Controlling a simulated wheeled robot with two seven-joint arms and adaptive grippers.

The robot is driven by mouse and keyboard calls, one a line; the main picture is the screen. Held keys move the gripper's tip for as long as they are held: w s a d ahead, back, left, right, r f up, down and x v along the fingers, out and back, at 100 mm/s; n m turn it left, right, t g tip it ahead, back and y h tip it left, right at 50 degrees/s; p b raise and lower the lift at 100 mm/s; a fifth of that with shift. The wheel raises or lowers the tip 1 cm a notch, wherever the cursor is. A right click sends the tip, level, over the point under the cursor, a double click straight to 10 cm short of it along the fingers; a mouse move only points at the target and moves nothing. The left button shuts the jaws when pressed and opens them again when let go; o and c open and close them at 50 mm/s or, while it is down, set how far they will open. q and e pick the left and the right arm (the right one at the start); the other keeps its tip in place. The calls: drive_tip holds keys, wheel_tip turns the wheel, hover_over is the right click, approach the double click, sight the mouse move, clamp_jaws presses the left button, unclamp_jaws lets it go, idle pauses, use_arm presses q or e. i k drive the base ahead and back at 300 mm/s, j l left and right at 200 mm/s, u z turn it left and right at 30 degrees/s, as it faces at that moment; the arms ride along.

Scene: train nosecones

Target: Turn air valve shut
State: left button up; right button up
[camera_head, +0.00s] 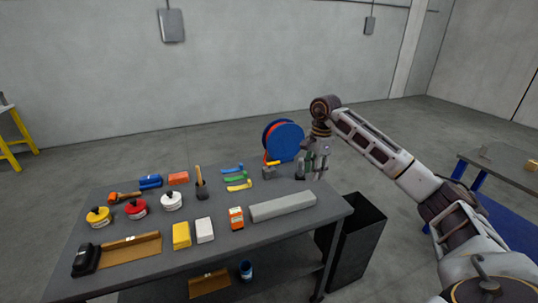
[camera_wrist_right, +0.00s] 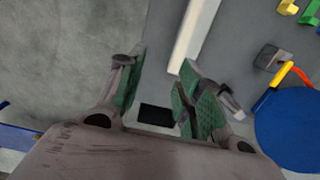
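My left gripper is out of view.
The blue hose reel (camera_head: 284,141) stands close behind the valve. A long grey block (camera_head: 283,207) lies at the table's right front. Colored handles (camera_head: 236,176), tins and boxes fill the left and middle. A black bin (camera_head: 357,240) stands right of the table.

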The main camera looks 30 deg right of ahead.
sight(269, 164)
drive_tip(key=i, duration=1)
